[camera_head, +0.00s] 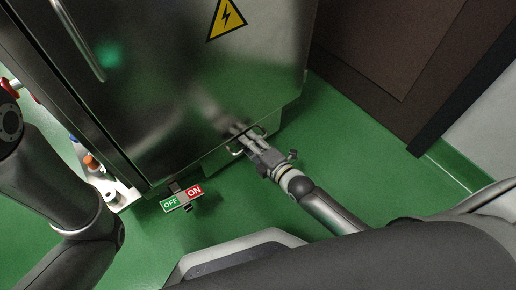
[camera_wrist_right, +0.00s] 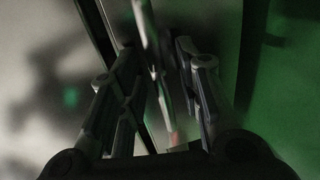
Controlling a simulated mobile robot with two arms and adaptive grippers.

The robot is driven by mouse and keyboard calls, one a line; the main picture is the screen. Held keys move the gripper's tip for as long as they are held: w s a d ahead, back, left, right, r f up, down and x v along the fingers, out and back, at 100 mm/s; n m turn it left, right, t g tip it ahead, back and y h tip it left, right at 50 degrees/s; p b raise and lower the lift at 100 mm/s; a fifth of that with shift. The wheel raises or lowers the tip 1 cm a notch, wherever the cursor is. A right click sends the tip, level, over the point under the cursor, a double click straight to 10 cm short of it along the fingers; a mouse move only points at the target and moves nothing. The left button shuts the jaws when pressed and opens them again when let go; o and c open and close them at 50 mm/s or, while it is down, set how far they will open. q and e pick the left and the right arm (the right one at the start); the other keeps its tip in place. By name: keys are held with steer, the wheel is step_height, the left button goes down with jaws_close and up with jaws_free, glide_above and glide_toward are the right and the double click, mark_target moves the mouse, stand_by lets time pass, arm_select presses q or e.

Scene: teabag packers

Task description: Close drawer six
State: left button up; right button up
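A low steel drawer front (camera_head: 217,158) is at the foot of the large steel cabinet (camera_head: 170,85) in the head view. It has a small bar handle (camera_head: 236,151). No number shows on it, and I cannot tell how far out it stands. My right gripper (camera_head: 244,135) is at this handle, its fingers pointing toward the cabinet. In the right wrist view the fingers (camera_wrist_right: 158,60) are apart, with a blurred pale bar (camera_wrist_right: 146,25) between them. I cannot tell whether they touch it. My left arm is at the left, but its gripper is out of view.
A yellow warning sign (camera_head: 226,18) is on the cabinet. A red and green ON/OFF sign (camera_head: 182,198) is by its lower edge. Small bottles (camera_head: 91,162) stand at the left. A brown panel (camera_head: 385,75) is at the right. Green floor (camera_head: 340,125) is clear around my right gripper.

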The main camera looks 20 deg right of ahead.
steer(key=v, duration=1.1)
steer(key=shift+s, duration=0.4)
steer(key=shift+d, duration=0.1)
